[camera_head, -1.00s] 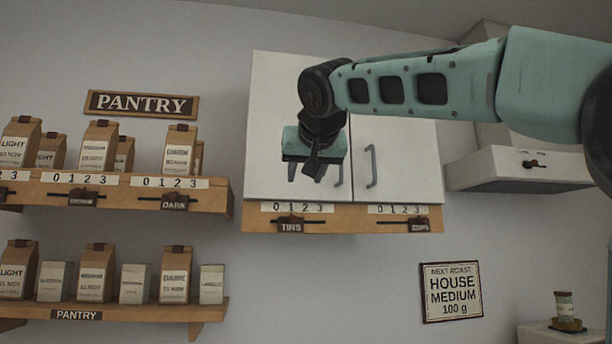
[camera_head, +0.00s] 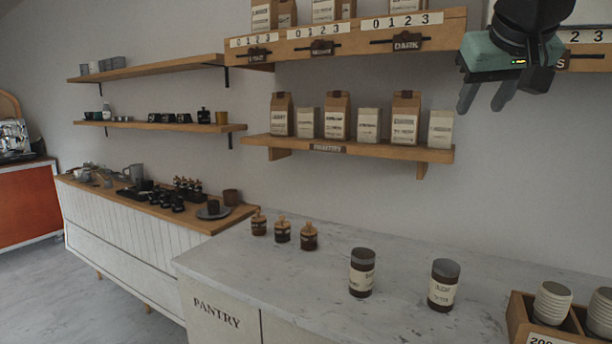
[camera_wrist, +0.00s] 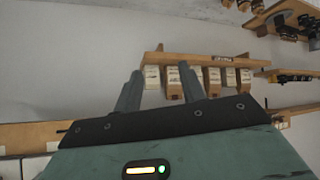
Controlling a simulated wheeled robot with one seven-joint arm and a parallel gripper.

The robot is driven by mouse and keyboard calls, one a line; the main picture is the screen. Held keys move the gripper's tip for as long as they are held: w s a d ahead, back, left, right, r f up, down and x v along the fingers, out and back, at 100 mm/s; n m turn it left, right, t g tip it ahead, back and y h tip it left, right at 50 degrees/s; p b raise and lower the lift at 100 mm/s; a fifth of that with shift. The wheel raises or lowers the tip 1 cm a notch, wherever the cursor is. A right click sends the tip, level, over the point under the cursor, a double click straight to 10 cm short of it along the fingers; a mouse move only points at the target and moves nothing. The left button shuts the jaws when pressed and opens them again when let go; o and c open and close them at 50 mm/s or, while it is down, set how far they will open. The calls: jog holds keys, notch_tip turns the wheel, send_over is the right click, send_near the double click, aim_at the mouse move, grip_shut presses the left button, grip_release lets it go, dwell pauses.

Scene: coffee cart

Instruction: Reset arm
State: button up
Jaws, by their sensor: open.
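My gripper (camera_head: 486,97) is at the top right of the head view, in front of the wall to the right of the pantry shelves. Its two dark fingers point down and stand apart, with nothing between them. In the wrist view my gripper (camera_wrist: 158,85) shows both fingers spread and empty, with the lower pantry shelf beyond them. Most of my arm is outside the head view.
The lower pantry shelf (camera_head: 370,149) holds bags and boxes. The upper slider shelf (camera_head: 365,38) is close left of my gripper. Below, the marble counter (camera_head: 330,325) carries two dark canisters, several small bottles and a wooden crate (camera_head: 516,318) with cups.

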jog(key=s+a+f+n+g+y, duration=0.1)
jog(key=s+a+f+n+g, duration=0.15)
jog(key=s+a+f, duration=0.55)
jog(key=s+a+f+n+g+y, duration=0.1)
jog(key=a+f+n+g+y, duration=0.2)
jog(key=f, duration=0.9)
jog(key=s+a+f+n+g+h, duration=0.1)
jog(key=s+a+f+n+g, duration=0.2)
jog(key=s+f, duration=1.1)
jog(key=shift+s+a+f+g, duration=0.15)
jog(key=shift+s+g, duration=0.3)
jog(key=shift+s, duration=0.65)
